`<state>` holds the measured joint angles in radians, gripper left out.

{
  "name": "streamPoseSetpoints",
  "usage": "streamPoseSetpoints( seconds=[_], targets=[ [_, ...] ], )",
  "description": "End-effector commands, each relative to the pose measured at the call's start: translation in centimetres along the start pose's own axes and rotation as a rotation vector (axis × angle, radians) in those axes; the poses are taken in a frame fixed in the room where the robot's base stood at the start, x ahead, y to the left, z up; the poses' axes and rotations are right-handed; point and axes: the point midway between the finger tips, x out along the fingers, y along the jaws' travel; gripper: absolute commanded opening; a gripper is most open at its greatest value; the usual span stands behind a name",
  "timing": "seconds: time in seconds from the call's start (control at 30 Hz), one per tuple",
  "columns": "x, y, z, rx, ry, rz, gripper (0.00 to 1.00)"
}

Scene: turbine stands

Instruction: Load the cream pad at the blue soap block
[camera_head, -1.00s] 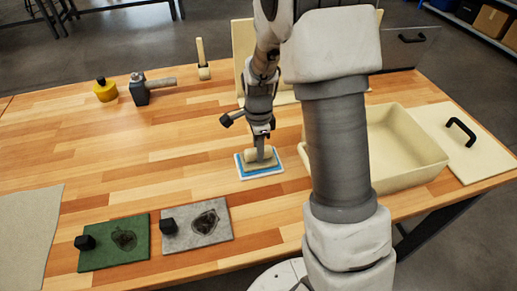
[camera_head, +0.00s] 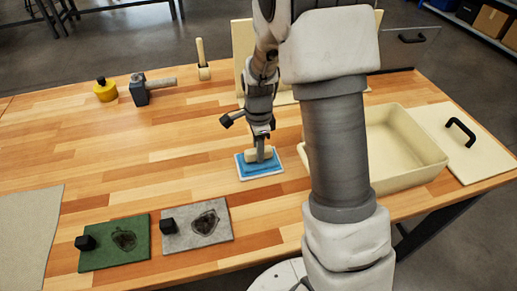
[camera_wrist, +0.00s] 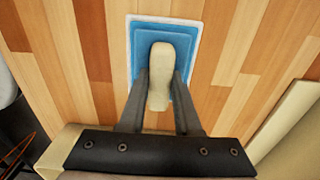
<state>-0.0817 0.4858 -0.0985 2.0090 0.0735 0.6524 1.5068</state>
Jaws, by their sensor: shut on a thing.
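My gripper (camera_head: 261,154) is shut on the cream handle (camera_wrist: 165,60) of the pad, above the blue soap block (camera_head: 246,172). The handle also shows in the head view (camera_head: 251,156). In the wrist view the handle lies between the two fingers, over a smaller, darker blue layer (camera_wrist: 151,36) on the larger blue block (camera_wrist: 147,26). That layer looks like the pad's flat part, now blue. The block sits in a thin white-edged tray (camera_wrist: 130,50) on the wooden table. Whether the pad presses on the block is hard to tell.
A cream bin (camera_head: 442,160) stands right of my arm, beside a lid with a black handle (camera_head: 461,131). In front lie a stained green mat (camera_head: 95,258) and a stained grey mat (camera_head: 180,242), each with a black block. A hammer (camera_head: 141,94) and yellow object (camera_head: 105,91) stand back left.

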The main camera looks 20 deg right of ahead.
Motion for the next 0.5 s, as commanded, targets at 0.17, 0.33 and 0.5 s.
streamPoseSetpoints(
  seconds=[0.17, 0.33, 0.5],
  targets=[
    [-1.7, -0.1, 0.0, 0.0, 0.0, -0.002, 0.0],
    [-3.1, 0.0, 0.0, 0.0, 0.0, -0.002, 0.0],
    [-4.5, -0.1, 0.0, -0.001, 0.0, -0.003, 0.0]
  ],
)
